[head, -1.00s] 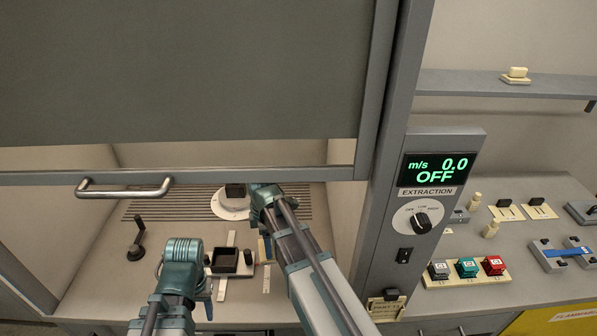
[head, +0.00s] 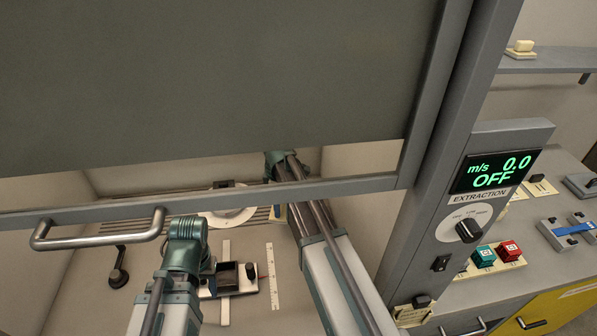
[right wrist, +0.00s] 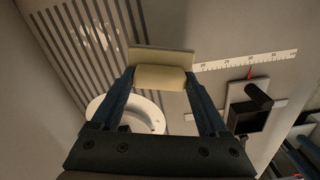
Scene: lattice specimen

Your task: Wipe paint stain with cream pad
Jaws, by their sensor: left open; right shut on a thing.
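My right gripper (right wrist: 160,88) is shut on the cream pad (right wrist: 160,76), gripping its block between both fingers.
The sash (head: 200,80) hangs across the hood opening with its handle (head: 98,232) at left. Inside stand a white round disc (head: 226,216), a dark square cup (head: 228,276), a ruler (head: 272,275) and a black lever (head: 119,270). The extraction panel (head: 488,185) stands right.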

